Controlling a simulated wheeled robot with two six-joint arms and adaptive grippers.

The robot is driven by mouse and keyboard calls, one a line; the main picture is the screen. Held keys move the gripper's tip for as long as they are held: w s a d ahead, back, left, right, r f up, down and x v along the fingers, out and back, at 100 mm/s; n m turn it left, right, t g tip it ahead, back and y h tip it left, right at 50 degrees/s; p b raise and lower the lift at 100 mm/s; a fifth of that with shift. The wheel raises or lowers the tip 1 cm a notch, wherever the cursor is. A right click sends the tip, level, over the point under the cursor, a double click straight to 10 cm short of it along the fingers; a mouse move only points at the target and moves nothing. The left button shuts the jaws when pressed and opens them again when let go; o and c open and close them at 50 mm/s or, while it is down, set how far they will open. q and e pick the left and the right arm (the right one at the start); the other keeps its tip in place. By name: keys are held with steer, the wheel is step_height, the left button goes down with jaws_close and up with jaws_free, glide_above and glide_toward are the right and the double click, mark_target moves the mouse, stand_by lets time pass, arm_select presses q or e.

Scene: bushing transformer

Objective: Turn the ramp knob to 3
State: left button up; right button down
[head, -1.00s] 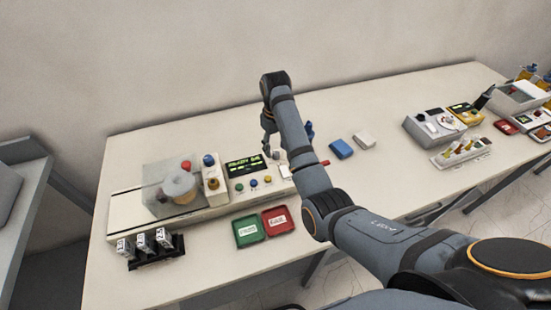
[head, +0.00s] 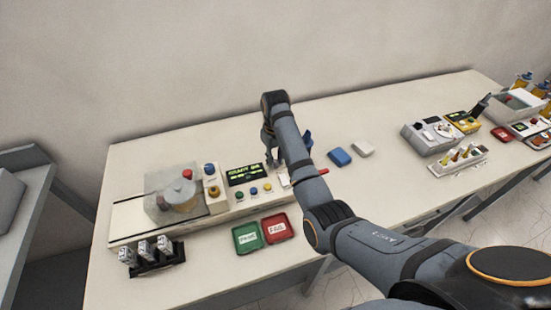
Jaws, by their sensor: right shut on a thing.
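The cream test machine (head: 218,224) stands on the left part of the table. Its panel has a dark display (head: 244,175) with green text too small to read surely, and a row of small coloured buttons (head: 253,190) below it. My right gripper (head: 272,163) points down at the panel's right end, beside the display. It is shut; my arm covers most of it and hides what is between its fingers. The ramp knob, at this end of the panel, is hidden, and its setting cannot be read. My left gripper is not in view.
A green tray (head: 247,238) and a red tray (head: 277,229) lie in front of the machine. A black rack (head: 158,261) holds several small parts. A blue block (head: 339,157) and a white block (head: 363,148) lie right of my arm. More devices stand at the far right.

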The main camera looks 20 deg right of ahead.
steer(key=shift+r+m+p, duration=0.2)
steer(key=shift+m+p, duration=0.1)
steer(key=shift+p, duration=0.35)
steer(key=m+p, duration=0.5)
steer(key=p, duration=0.2)
steer(key=shift+m, duration=0.4)
steer(key=m+p, duration=0.2)
steer(key=m, duration=0.1)
steer(key=shift+f+m+p, duration=0.15)
steer(key=shift+m+p, duration=0.4)
steer(key=shift+m, duration=0.75)
steer(key=c, duration=1.1)
jaws_free()
